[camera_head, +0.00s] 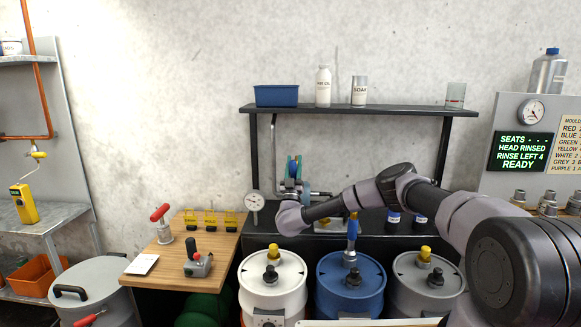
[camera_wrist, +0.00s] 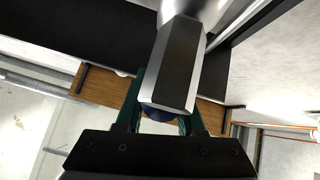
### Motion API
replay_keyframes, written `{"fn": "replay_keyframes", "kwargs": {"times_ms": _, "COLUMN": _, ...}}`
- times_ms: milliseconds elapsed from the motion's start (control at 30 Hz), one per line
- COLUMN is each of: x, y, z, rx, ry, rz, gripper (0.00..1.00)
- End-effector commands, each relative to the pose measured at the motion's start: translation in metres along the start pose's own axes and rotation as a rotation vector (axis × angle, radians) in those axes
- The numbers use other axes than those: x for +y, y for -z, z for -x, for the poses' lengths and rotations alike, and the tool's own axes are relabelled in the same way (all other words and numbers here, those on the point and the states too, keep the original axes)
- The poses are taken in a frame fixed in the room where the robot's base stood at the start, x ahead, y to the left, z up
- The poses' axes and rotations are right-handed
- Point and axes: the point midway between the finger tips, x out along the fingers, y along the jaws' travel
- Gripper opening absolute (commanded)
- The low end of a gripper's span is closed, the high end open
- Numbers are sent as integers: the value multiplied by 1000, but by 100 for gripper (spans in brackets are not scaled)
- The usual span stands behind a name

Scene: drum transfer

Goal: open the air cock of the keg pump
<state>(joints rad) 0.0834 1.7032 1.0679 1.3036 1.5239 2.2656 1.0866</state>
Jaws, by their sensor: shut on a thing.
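My gripper (camera_head: 293,168) shows teal fingers at the end of my arm, above the dark back bench and beside a pipe. The fingers appear again in the wrist view (camera_wrist: 165,112). A grey six-sided metal piece (camera_wrist: 178,65), joined to a bright rounded metal part, covers most of the gap between them and hides the fingertips. A little blue shows behind the fingers. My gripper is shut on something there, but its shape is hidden. I cannot make out which part is the air cock.
White (camera_head: 272,290), blue (camera_head: 350,290) and grey (camera_head: 425,290) drums stand in front of the bench. A dial gauge (camera_head: 255,201) is left of my gripper. A shelf (camera_head: 360,111) with bottles and a blue bin is above. A wooden table (camera_head: 175,262) stands left.

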Motion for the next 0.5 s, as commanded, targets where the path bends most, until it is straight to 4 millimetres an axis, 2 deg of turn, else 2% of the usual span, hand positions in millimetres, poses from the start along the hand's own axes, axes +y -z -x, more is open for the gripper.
{"fn": "replay_keyframes", "kwargs": {"times_ms": 500, "x": 8, "y": -9, "z": -3, "rx": -31, "ry": -96, "rz": -98, "gripper": 0}}
